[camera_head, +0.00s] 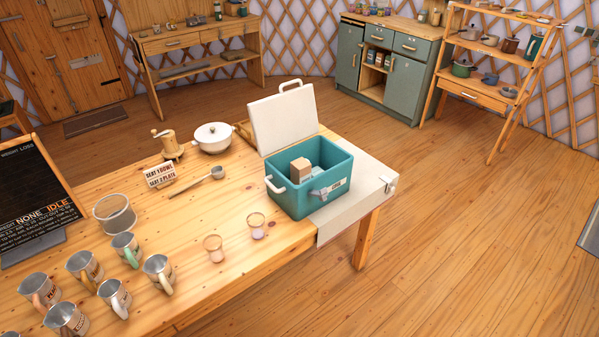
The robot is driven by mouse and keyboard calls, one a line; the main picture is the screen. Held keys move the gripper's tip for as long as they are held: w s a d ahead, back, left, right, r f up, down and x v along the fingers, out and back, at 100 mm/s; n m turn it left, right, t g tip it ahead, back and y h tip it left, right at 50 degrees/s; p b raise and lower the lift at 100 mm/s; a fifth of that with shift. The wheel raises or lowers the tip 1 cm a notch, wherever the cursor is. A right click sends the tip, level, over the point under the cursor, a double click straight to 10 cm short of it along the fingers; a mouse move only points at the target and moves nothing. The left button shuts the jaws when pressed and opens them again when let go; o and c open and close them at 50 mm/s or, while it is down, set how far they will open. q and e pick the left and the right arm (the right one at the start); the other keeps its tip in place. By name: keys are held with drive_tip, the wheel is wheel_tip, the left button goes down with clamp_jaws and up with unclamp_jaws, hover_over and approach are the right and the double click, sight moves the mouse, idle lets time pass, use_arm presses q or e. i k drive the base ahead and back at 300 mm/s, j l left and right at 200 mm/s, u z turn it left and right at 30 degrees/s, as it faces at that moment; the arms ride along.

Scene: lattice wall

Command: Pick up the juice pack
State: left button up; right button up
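A teal cooler box (290,203) stands near the right end of the wooden table, with its white lid (283,118) raised open at the back. Neither of my grippers is in view.
A white cloth (345,206) lies under the cooler at the table's end. Two small glasses (257,226) stand in front of it. Several metal mugs (126,249), a ladle (197,182), a sign (160,174), a grinder (168,146) and a white pot (212,137) stand to the left.

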sight(301, 167)
drive_tip(key=i+l, duration=0.15)
drive_tip(key=l, duration=0.65)
drive_tip(key=i+l+u, duration=0.1)
drive_tip(key=l, duration=0.65)
drive_tip(key=i+l, duration=0.1)
drive_tip(key=l, duration=0.7)
drive_tip(key=i+l+u, duration=0.1)
drive_tip(key=l, duration=0.7)
